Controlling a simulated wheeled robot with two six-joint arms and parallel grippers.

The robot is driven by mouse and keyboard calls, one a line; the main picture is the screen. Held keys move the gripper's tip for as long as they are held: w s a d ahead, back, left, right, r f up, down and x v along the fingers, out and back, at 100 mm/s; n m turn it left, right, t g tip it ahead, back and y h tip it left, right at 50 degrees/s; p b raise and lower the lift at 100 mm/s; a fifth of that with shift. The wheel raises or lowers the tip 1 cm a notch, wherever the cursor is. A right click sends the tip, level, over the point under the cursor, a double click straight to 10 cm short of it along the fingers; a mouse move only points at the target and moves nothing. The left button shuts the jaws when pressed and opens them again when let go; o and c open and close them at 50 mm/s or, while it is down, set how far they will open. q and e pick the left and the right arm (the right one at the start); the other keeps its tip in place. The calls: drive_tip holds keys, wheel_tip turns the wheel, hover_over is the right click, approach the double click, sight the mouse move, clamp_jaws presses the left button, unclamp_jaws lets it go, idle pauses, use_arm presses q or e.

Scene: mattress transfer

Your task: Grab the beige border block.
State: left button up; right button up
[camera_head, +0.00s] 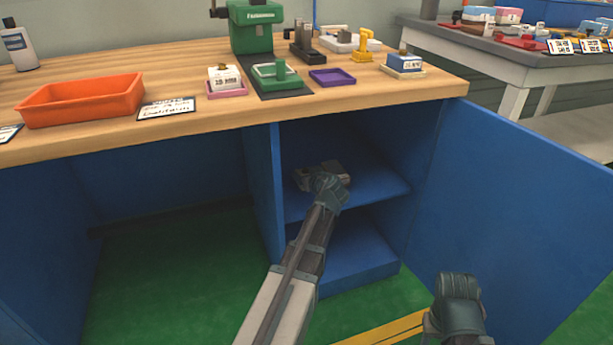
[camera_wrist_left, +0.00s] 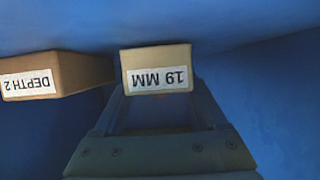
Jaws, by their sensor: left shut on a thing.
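A beige block (camera_wrist_left: 157,69) with a "19 MM" label, upside down in the left wrist view, sits between the fingers of my left gripper (camera_wrist_left: 160,100). A browner block (camera_wrist_left: 58,75) labelled "DEPTH 2" lies to its left, apart from it. In the head view my left gripper (camera_head: 330,186) reaches into the open blue cabinet at the upper shelf (camera_head: 375,185). It is shut on the beige block and partly hides the pale blocks (camera_head: 312,174) there. My right gripper (camera_head: 460,292) hangs in front of the open door; its fingers are not clear.
The open blue cabinet door (camera_head: 520,200) stands to the right. The wooden worktop (camera_head: 215,110) above holds an orange tray (camera_head: 82,99), a green press (camera_head: 252,26) and small fixtures. A divider (camera_head: 262,185) borders the shelf on the left. The green floor is clear.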

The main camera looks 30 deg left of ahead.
sight(306, 173)
use_arm(q)
wheel_tip(306, 173, up, 4)
drive_tip(key=p, duration=0.3)
drive_tip(key=shift+r+p, duration=0.1)
drive_tip(key=shift+p, duration=0.25)
drive_tip(key=d, duration=0.4)
drive_tip(key=s+d, duration=0.1)
drive_tip(key=d, duration=0.9)
drive_tip(key=shift+s+d+r, duration=0.15)
drive_tip(key=shift+r, duration=0.05)
drive_tip(key=shift+s+d+p, duration=0.1)
drive_tip(key=shift+d+p, duration=0.2)
drive_tip(key=shift+d, duration=0.5)
drive_tip(key=shift+r, duration=0.15)
